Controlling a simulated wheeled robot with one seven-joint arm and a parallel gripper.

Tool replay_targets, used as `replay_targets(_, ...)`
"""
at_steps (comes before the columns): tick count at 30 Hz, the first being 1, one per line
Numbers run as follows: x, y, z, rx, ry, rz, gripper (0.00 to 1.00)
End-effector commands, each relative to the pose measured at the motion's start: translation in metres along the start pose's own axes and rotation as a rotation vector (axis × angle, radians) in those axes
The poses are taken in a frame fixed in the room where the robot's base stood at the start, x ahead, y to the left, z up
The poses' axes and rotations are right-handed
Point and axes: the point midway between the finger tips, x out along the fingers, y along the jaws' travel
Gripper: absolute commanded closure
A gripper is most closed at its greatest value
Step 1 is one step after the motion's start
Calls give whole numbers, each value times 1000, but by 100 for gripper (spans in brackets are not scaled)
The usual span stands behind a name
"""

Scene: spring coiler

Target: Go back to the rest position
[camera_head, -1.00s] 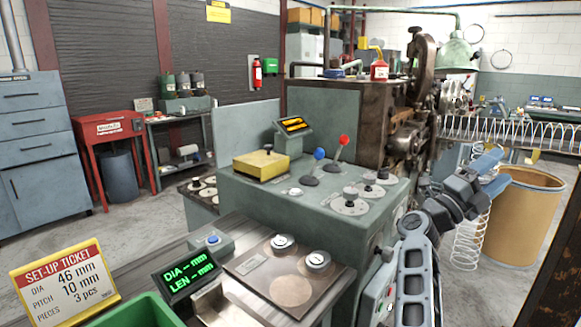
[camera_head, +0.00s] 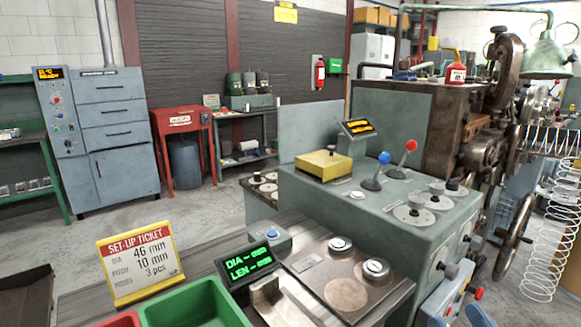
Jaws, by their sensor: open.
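The rest of my arm is out of the picture.
A wire spring (camera_head: 550,245) hangs at the right, near a dark handwheel (camera_head: 513,238). Blue (camera_head: 384,158) and red (camera_head: 411,146) lever knobs stand up from the console. A green bin (camera_head: 190,304) and set-up ticket (camera_head: 140,262) are at front left.

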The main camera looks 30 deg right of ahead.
Motion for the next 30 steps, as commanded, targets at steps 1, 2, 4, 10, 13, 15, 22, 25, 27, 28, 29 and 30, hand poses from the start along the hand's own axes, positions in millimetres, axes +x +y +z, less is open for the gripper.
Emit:
replay_targets(1,-19,-14,3,-3,-64,-36,35)
replay_targets(2,-30,-22,5,-5,-101,-57,35)
replay_targets(4,-55,-40,8,-10,-185,-103,35)
replay_targets(10,-126,-85,2,-15,-414,-218,35)
replay_targets(13,-155,-100,-5,-17,-511,-260,35)
replay_targets(15,-171,-108,-10,-17,-562,-280,35)
replay_targets(22,-194,-119,-19,-19,-643,-311,35)
replay_targets(25,-194,-120,-19,-19,-645,-312,35)
replay_targets(27,-194,-120,-19,-19,-644,-312,35)
replay_targets(28,-194,-120,-19,-19,-644,-312,35)
replay_targets(29,-194,-120,-19,-19,-644,-312,35)
replay_targets(30,-194,-120,-19,-19,-644,-312,35)
